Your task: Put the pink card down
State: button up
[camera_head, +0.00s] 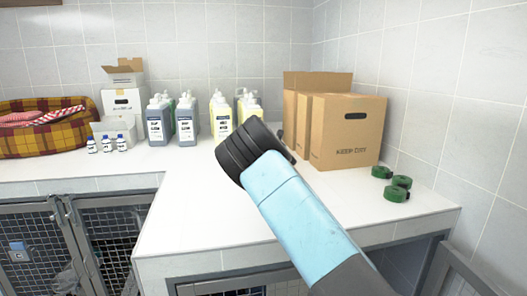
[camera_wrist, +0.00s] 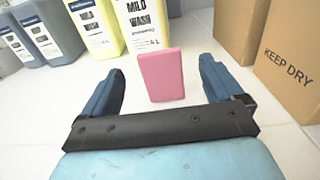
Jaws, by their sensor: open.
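The pink card (camera_wrist: 161,75) stands upright on the white counter in the wrist view, between and slightly beyond the two fingers of my gripper (camera_wrist: 162,88). The fingers are spread apart, with clear space on both sides of the card, and do not touch it. In the head view my arm and wrist hide the card, and the gripper's fingertips are mostly hidden behind the wrist.
Cardboard boxes (camera_head: 346,130) stand to the right and bottles of wash (camera_head: 221,116) behind and left. Green rolls (camera_head: 397,188) lie near the right wall. A plaid pet bed (camera_head: 40,127) is far left. The counter's front left (camera_head: 185,215) is clear.

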jog(key=shift+x, duration=2.8)
jog(key=shift+a+f, duration=0.15)
jog(key=shift+f, duration=0.05)
jog(key=c, duration=1.1)
